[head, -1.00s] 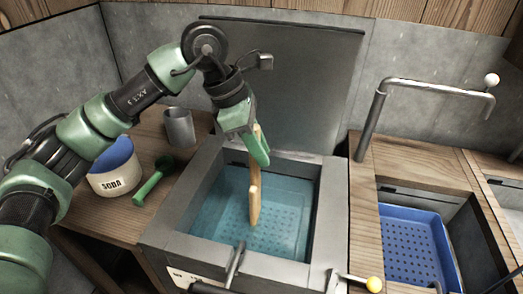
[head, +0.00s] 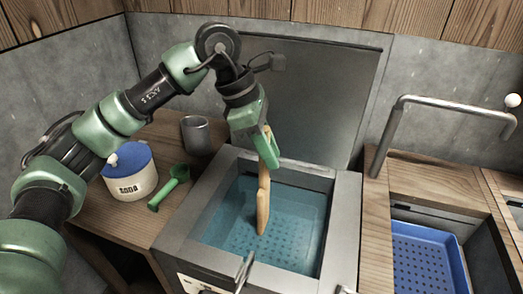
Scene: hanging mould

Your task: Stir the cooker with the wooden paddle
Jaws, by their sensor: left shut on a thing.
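The wooden paddle (head: 263,205) stands nearly upright in the cooker, its lower end in the blue water. The cooker (head: 342,222) is a grey square vat with a perforated bottom showing through the water (head: 300,215). Its grey lid (head: 315,95) stands raised behind it. My left gripper (head: 267,148) is above the vat and shut on the upper part of the paddle, hiding its top. The right gripper is not in view.
A white SODA tub (head: 130,181) with a blue top, a green scoop (head: 169,187) and a grey metal cup (head: 197,135) are on the wooden counter at left. A bent metal pipe (head: 450,106) and blue perforated tray (head: 425,260) are at right.

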